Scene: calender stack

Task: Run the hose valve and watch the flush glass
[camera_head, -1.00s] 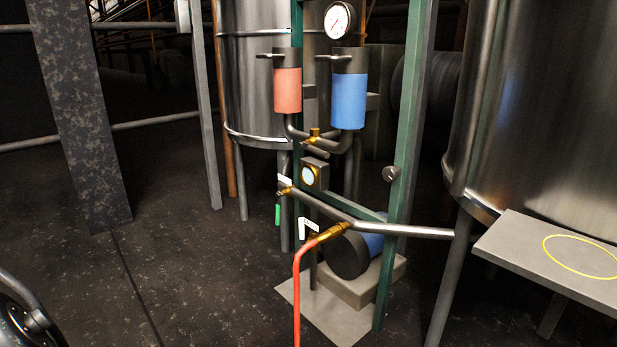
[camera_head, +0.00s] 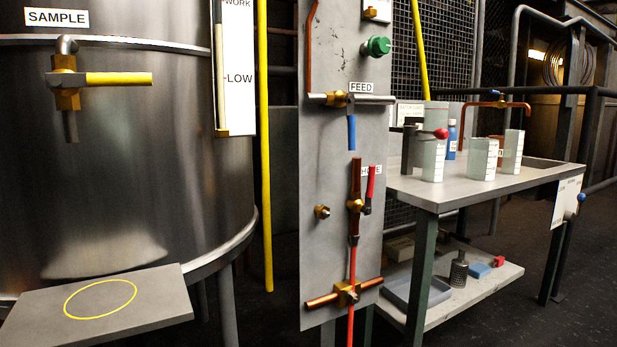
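The hose valve (camera_head: 355,205) is a brass body on a vertical copper pipe, low on a grey panel in the head view. Its red handle (camera_head: 369,188) points up, beside and roughly parallel to the pipe, and partly covers a white label ending in "SE". A red hose (camera_head: 351,262) runs down from the valve past a brass fitting (camera_head: 347,294) on a horizontal copper pipe. I cannot make out a flush glass in this view. My gripper is not in view.
Above is the FEED valve (camera_head: 350,101), its blue handle hanging down, and a green knob (camera_head: 376,46). A steel tank (camera_head: 130,200) with a SAMPLE tap and ledge (camera_head: 160,303) stands left. A bench (camera_head: 420,190) with several graduated vessels stands right. Dark floor shows at far right.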

